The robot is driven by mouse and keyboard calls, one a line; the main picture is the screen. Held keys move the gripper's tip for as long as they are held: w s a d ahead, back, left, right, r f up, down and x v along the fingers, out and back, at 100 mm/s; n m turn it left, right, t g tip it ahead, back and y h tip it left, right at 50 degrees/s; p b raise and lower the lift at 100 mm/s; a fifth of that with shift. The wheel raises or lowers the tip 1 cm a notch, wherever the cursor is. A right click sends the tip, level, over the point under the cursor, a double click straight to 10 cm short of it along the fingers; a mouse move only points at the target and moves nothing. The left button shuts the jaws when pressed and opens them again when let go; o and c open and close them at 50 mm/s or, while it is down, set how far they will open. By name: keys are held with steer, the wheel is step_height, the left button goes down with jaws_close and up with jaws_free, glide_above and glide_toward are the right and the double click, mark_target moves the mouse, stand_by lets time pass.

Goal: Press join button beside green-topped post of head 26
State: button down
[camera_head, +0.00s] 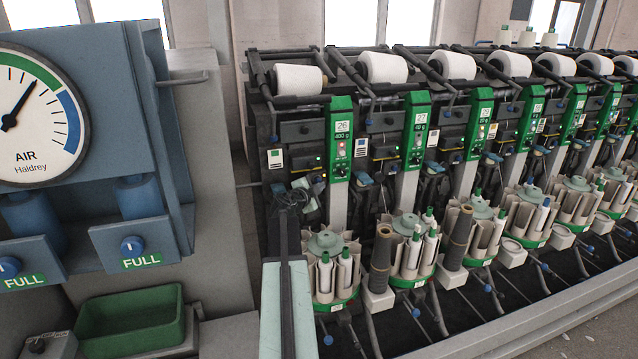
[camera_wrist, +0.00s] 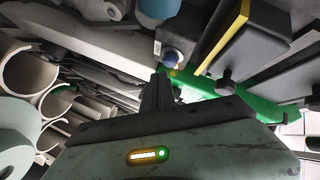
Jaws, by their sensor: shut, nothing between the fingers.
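Head 26 is the nearest winding head in the head view, with the label 26 (camera_head: 343,127) on its green-topped post (camera_head: 340,108). The post's green face carries a red dot, a pale dot and a dark knob. My gripper (camera_head: 302,192) is shut and empty, left of this post and below the green face. In the wrist view my gripper's fingers (camera_wrist: 158,88) point towards the green part (camera_wrist: 205,108). A round blue button (camera_wrist: 172,57) with a small white label beside it is just beyond the fingertips. I cannot tell whether they touch it or which control is the join button.
Head 27 (camera_head: 419,118) stands close to the right, with further heads beyond. White cones (camera_head: 299,79) lie along the top. A bobbin carousel (camera_head: 325,243) sits below head 26. A blue cabinet with an air gauge (camera_head: 30,100) and a green bin (camera_head: 130,316) stand left.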

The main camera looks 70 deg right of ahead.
steer(key=shift+s+a, duration=0.1)
steer(key=s+a, duration=0.3)
steer(key=shift+a, duration=0.35)
stand_by(0.3)
stand_by(0.6)
